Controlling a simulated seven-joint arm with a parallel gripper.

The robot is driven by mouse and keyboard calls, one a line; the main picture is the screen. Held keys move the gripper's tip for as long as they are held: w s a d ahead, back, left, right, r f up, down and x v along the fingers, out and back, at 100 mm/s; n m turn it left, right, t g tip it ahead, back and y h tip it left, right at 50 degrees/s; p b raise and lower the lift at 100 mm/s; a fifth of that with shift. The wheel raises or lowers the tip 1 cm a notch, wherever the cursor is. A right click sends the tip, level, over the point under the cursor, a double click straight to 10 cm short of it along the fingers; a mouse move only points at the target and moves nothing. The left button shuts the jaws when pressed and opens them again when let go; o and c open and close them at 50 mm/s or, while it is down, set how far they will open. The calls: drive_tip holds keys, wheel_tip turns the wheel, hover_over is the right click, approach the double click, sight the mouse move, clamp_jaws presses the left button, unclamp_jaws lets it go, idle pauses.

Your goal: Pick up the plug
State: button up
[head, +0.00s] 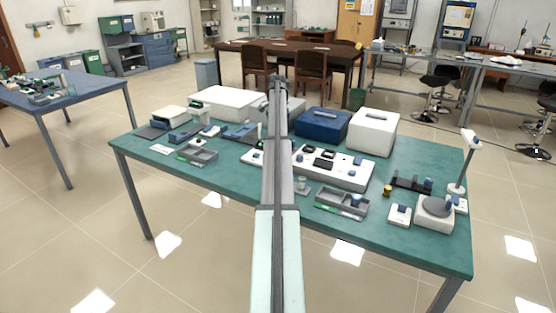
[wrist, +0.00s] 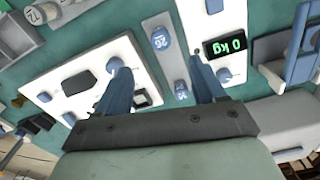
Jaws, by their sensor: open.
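My gripper (wrist: 157,63) is open and empty in the wrist view, its two blue-grey fingers pointing down at the table equipment. A white panel (wrist: 62,72) lies by the left finger. On it are a dark faceted block (wrist: 78,84), a blue knob (wrist: 117,63) and a black-framed part (wrist: 141,98). The dark block could be the plug, but I cannot tell for certain. It is outside the jaws, left of the left finger. A grey strip with blue weights (wrist: 161,40) shows between the fingers. In the head view my arm hides the gripper.
The head view shows the green table (head: 150,171), a white control panel (head: 345,179), a grey tray (head: 342,203), a blue box (head: 322,124) and a white box (head: 372,131). The table is crowded.

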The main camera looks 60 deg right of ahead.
wheel_tip(320, 180, down, 14)
drive_tip(key=shift+d+r, duration=0.1)
idle(0.7)
drive_tip(key=shift+c, duration=0.3)
drive_tip(key=c, duration=1.1)
